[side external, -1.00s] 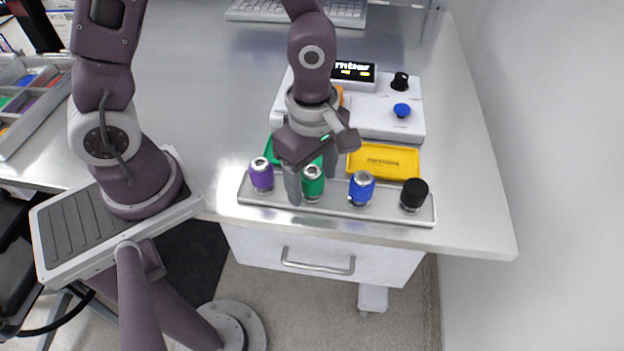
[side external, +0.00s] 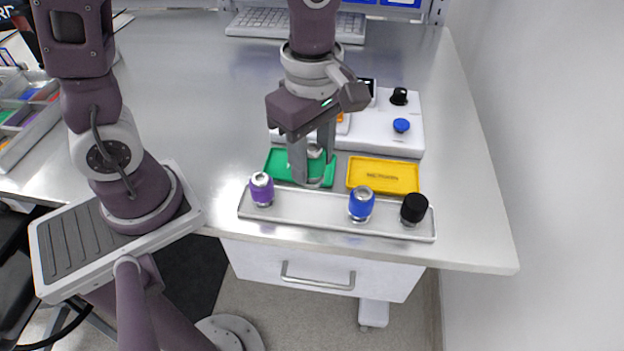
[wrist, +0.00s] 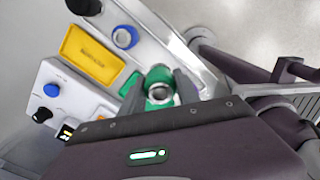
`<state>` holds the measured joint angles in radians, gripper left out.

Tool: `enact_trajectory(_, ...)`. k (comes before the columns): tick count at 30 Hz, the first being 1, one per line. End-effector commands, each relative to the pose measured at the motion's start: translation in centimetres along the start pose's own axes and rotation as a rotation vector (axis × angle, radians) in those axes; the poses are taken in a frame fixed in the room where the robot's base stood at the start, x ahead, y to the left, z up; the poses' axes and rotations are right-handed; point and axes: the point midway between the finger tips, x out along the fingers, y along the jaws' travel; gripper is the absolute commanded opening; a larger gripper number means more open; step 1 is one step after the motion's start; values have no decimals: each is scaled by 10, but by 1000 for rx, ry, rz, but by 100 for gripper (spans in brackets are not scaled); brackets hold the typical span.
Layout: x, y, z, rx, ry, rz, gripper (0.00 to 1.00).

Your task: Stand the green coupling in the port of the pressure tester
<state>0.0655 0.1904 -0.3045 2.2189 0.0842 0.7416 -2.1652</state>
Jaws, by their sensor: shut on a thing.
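The green coupling (wrist: 160,88), with a silver ring top, is held between the two fingers of my gripper (wrist: 172,92) in the wrist view. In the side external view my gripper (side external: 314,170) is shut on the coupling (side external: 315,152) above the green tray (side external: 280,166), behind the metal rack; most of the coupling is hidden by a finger. The pressure tester (side external: 408,136) appears to be the white box behind the trays, with a black knob and a blue button. Its port is not clearly visible, as my arm covers the box's left part.
The metal rack (side external: 300,210) holds a purple coupling (side external: 262,188), a blue coupling (side external: 361,203) and a black-capped coupling (side external: 414,208). A yellow tray (side external: 384,175) lies right of the green tray. A keyboard (side external: 270,24) is at the back. The table's right side is clear.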

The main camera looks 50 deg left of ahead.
Motion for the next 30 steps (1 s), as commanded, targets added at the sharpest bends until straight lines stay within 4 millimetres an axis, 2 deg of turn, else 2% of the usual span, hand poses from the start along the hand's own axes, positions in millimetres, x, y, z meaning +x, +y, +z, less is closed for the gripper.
enact_trajectory(5, -20, 19, -12, -83, -3, -2, 0)
enact_trajectory(8, -25, 48, -34, -214, -7, -5, 0)
enact_trajectory(11, -30, 79, -67, -373, -9, -5, 0)
enact_trajectory(15, -38, 114, -122, -592, -8, -4, 0)
enact_trajectory(19, -43, 130, -162, -728, -3, -1, 0)
enact_trajectory(23, -44, 135, -179, -783, -1, -1, 0)
enact_trajectory(30, -22, 135, -180, -788, 0, -2, 0)
